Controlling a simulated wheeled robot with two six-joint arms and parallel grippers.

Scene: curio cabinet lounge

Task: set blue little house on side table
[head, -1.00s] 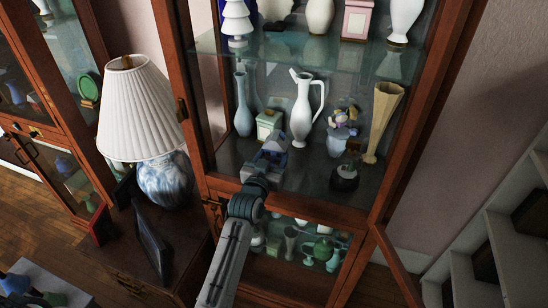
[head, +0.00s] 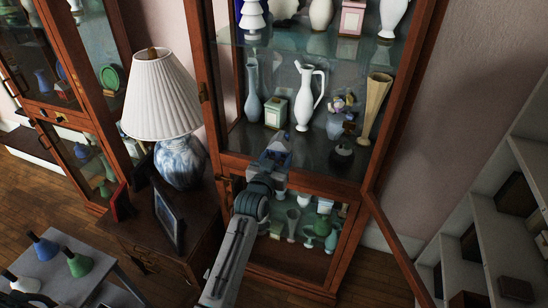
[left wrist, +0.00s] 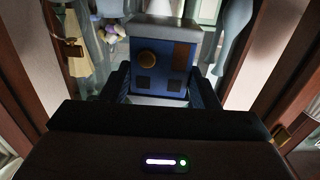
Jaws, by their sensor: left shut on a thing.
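The blue little house (left wrist: 163,58) has a round brown spot, a brown door and dark windows in the left wrist view. My left gripper (head: 275,158) is shut on it, in front of the open cabinet (head: 292,172) near the shelf's front edge. The house shows small in the head view (head: 278,147), partly hidden by the fingers. A dark wooden side table (head: 185,232) with drawers stands left of the cabinet. It bears a white-shaded lamp (head: 162,95), a dark picture frame (head: 168,220) and a red item (head: 121,203). My right gripper is not in view.
The cabinet shelf holds a white jug (head: 306,96), a green box (head: 276,110) and several vases. The open cabinet door (head: 398,245) juts out at right. A grey table (head: 62,272) with several bottles is at lower left. The side table's front has some bare top.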

